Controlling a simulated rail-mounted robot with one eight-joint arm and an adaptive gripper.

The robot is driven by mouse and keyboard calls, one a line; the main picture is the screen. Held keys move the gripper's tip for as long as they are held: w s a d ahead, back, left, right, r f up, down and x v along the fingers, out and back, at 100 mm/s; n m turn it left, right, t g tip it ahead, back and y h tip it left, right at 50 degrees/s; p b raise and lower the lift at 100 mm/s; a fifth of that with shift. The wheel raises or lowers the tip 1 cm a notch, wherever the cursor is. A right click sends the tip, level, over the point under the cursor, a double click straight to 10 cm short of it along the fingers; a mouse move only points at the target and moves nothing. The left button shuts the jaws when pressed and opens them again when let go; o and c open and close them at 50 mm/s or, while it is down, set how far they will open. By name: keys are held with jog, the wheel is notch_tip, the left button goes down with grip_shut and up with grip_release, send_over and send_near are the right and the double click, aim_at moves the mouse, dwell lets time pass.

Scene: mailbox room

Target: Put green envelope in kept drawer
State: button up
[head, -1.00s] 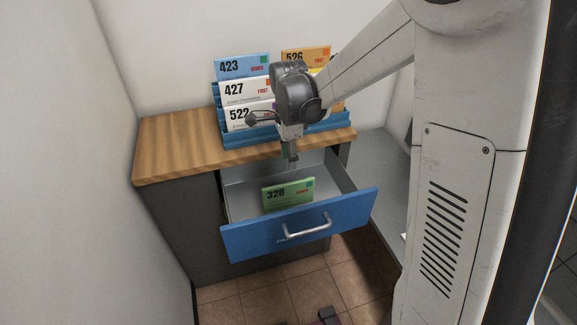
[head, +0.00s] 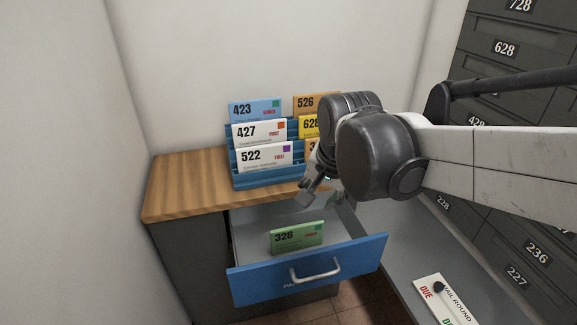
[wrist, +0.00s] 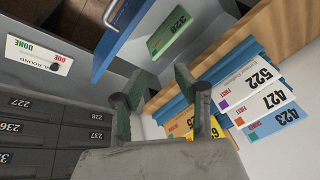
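The green envelope (head: 297,236), marked 328, stands inside the open blue-fronted drawer (head: 310,272), leaning behind its front panel. It also shows in the wrist view (wrist: 169,33), inside the drawer. My gripper (head: 325,193) is above and to the right of the envelope, apart from it, near the drawer's back right. In the wrist view my gripper's two fingers (wrist: 158,84) are spread with nothing between them.
A blue rack (head: 262,174) with several envelopes stands on the wooden top (head: 185,190) behind the drawer. Numbered dark mailboxes (head: 505,48) fill the right. A sign board with a slider (head: 440,291) lies on the grey shelf at the lower right.

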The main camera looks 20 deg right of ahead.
jog(key=s+n+t, duration=0.3)
jog(key=s+n, duration=0.4)
jog(key=s, duration=0.3)
jog(key=shift+r+n, duration=0.2)
jog(key=shift+n, duration=0.2)
jog(key=shift+d, duration=0.1)
notch_tip(320, 180, up, 5)
jog(key=p, duration=0.5)
dwell(0.3)
